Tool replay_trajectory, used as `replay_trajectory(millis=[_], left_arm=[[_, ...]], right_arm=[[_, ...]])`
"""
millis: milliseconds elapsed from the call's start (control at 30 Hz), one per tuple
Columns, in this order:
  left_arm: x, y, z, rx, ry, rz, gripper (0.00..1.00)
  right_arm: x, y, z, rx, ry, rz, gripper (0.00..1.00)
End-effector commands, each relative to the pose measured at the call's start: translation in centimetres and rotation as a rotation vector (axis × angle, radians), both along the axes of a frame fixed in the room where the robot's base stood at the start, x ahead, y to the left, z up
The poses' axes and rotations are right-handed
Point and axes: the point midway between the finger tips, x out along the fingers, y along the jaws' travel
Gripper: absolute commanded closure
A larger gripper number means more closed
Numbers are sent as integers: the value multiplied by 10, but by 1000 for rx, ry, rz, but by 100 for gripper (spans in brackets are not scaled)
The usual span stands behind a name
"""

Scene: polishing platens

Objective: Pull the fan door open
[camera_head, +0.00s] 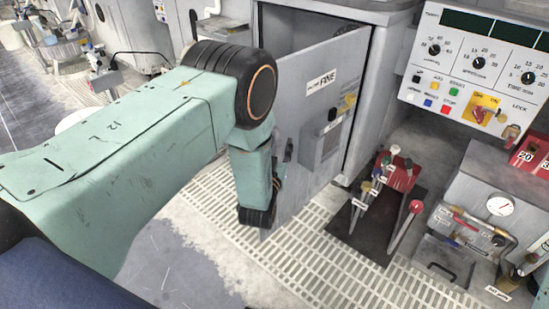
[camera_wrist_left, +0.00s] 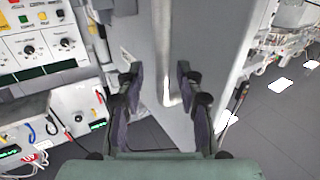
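The fan door (camera_head: 312,75) is a grey panel with a "FINE" label. It stands ajar, its left side swung outward from the cabinet, with a dark gap behind its top. In the left wrist view, a pale vertical bar handle (camera_wrist_left: 163,45) bends at its lower end on the grey door face. My left gripper (camera_wrist_left: 160,88) is open, with its dark fingers on either side of the bar and a gap visible on each side. In the head view my left arm covers part of the door and the handle, and the fingers are mostly hidden. My right gripper is in neither view.
A red-based lever set (camera_head: 385,190) stands on a dark plate right of the door. A control panel (camera_head: 480,60) hangs at the upper right, above a gauge box (camera_head: 500,205). Pale floor grating (camera_head: 310,250) in front of the door is clear.

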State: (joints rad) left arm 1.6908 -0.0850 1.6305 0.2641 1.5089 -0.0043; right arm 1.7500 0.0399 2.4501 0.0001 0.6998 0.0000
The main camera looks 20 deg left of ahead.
Motion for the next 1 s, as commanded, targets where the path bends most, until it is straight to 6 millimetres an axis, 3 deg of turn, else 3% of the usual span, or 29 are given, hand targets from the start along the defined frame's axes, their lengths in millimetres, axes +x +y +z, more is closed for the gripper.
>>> replay_trajectory(millis=[500, 700, 1000], left_arm=[[-93, -18, -2, 2, 7, -1, 63], [-107, -20, -2, 1, 4, 0, 63], [-108, -20, -1, 1, 3, 0, 63]], right_arm=[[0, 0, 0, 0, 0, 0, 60], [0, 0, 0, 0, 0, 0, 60], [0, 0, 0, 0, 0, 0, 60]])
